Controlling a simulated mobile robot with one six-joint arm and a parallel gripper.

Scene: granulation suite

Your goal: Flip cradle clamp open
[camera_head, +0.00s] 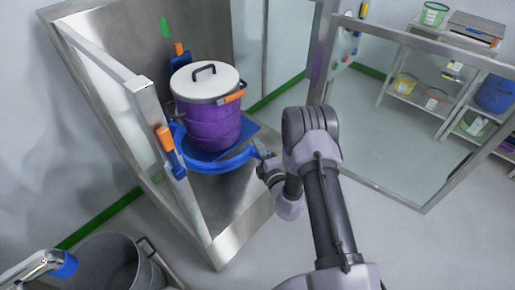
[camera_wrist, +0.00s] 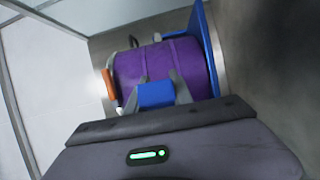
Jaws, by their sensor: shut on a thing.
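A purple drum (camera_head: 212,122) with a white lid and black handle stands upright on a blue cradle (camera_head: 248,128) inside a steel cabinet. The blue cradle clamp (camera_head: 222,164) is a curved bar around the drum's lower front. My gripper (camera_head: 264,154) is at the bar's right end, to the right of the drum. In the wrist view, my gripper (camera_wrist: 157,92) is shut on a blue block (camera_wrist: 156,96), the clamp's end, with the purple drum (camera_wrist: 165,62) behind it. Whether the clamp is latched cannot be told.
A grey bin (camera_head: 108,262) is at lower left. A glass panel (camera_head: 395,140) and shelves (camera_head: 415,97) stand to the right. Floor is clear at lower right.

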